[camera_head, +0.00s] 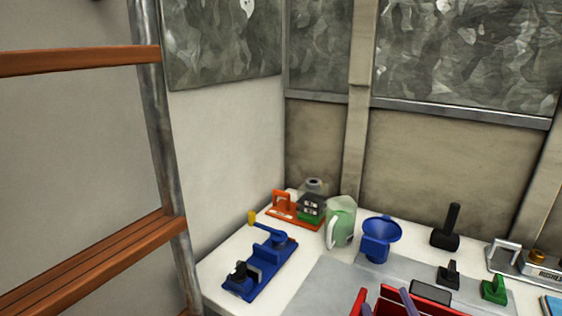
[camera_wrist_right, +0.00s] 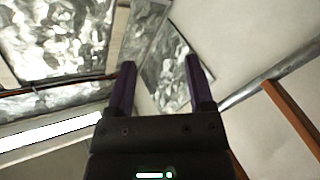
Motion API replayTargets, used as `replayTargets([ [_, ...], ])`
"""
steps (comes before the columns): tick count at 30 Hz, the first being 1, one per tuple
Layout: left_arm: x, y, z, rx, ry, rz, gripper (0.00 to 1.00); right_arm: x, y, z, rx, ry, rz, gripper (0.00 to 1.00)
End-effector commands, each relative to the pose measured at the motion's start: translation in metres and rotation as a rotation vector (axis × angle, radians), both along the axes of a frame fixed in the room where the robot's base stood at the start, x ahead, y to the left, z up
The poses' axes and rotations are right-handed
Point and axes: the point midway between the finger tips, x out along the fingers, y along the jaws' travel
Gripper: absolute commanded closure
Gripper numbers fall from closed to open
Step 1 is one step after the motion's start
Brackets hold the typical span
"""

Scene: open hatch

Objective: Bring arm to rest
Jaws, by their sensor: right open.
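My right gripper (camera_head: 387,307) shows at the bottom edge of the head view as two purple fingertips over the front of the workbench. In the right wrist view, my right gripper (camera_wrist_right: 157,80) has its two dark purple fingers spread wide apart with nothing between them. It points toward crumpled silver panels and a pale wall. My left gripper is in neither view. No hatch can be made out.
On the white workbench (camera_head: 225,270) stand a blue vise (camera_head: 262,262), a blue funnel (camera_head: 377,240), a green jug (camera_head: 341,223), an orange-based device (camera_head: 290,211) and a black tool (camera_head: 447,230). A red object (camera_head: 415,293) lies near the fingertips. Orange rungs (camera_head: 80,60) stand left.

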Motion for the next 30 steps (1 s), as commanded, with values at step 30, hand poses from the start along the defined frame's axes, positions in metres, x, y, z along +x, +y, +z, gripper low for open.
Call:
replayTargets([
  [30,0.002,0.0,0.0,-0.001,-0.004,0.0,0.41,-0.289,-0.016,-0.447,0.277,1.509,-0.241,0.32],
])
